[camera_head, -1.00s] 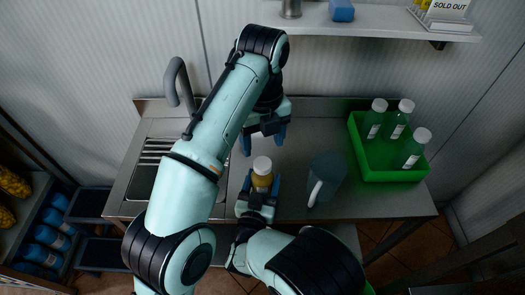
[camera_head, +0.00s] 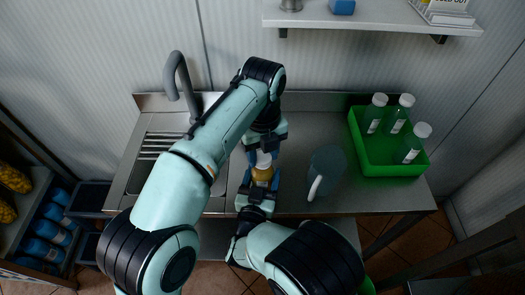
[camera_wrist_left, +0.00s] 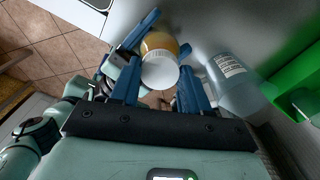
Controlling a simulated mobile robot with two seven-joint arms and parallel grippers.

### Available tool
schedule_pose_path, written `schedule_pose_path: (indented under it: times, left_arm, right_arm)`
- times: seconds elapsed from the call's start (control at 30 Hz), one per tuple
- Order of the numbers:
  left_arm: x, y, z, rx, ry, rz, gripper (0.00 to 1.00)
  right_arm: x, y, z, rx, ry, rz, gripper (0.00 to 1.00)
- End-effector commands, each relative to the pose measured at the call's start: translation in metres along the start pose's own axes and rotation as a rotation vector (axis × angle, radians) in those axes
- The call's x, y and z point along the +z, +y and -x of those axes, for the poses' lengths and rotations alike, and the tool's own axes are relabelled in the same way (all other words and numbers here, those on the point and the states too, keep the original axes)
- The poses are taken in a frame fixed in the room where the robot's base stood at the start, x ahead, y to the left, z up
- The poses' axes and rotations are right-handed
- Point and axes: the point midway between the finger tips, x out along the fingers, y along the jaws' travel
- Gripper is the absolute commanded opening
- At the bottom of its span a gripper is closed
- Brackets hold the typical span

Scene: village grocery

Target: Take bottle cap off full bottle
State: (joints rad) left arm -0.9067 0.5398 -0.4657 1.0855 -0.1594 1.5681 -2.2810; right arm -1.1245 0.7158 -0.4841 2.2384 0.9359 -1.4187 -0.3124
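The full bottle (camera_head: 262,176) has yellow-orange contents and a white cap (camera_head: 264,160). It stands upright over the steel counter, and its base is hidden. My right gripper (camera_head: 258,187) comes from the front, its blue fingers closed around the bottle's body. My left gripper (camera_head: 264,150) is at the cap from behind and above. In the left wrist view, its blue fingers (camera_wrist_left: 158,92) are apart, one on each side of the white cap (camera_wrist_left: 160,71), with a visible gap. The bottle's yellow body (camera_wrist_left: 158,42) shows beyond the cap.
A bluish see-through jug (camera_head: 327,172) stands close to the right of the bottle. A green crate (camera_head: 392,170) with 3 white-capped bottles is at the right. A sink with a grey tap (camera_head: 177,78) is at the left. A wall shelf (camera_head: 375,18) hangs above the counter.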

Motion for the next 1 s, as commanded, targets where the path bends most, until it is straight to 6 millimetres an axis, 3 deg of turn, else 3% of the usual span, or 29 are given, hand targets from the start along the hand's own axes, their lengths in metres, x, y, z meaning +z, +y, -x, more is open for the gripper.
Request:
schedule_pose_path:
  times: [0.03, 0.1, 0.3, 0.43, 1.0]
  left_arm:
    - [0.0000, 0.0000, 0.0001, 0.000, 0.000, 0.000, 0.28]
    - [0.0000, 0.0000, 0.0001, 0.000, 0.000, 0.000, 0.08]
    - [0.0000, 0.0000, 0.0002, 0.000, 0.000, 0.008, 0.08]
    - [0.0001, 0.0002, 0.0003, 0.000, 0.001, 0.123, 0.07]
    - [-0.0006, 0.0005, 0.0013, -0.001, -0.001, 1.328, 0.07]
  right_arm:
    - [0.0005, -0.0001, 0.0002, -0.001, -0.001, 0.000, 0.00]
    - [0.0005, -0.0001, 0.0002, -0.001, -0.001, 0.000, 0.00]
    - [0.0005, -0.0001, 0.0002, -0.001, -0.001, 0.000, 0.00]
    - [0.0005, -0.0001, 0.0002, -0.001, -0.002, 0.000, 0.00]
    - [0.0005, -0.0001, 0.0001, -0.001, -0.002, 0.000, 0.00]
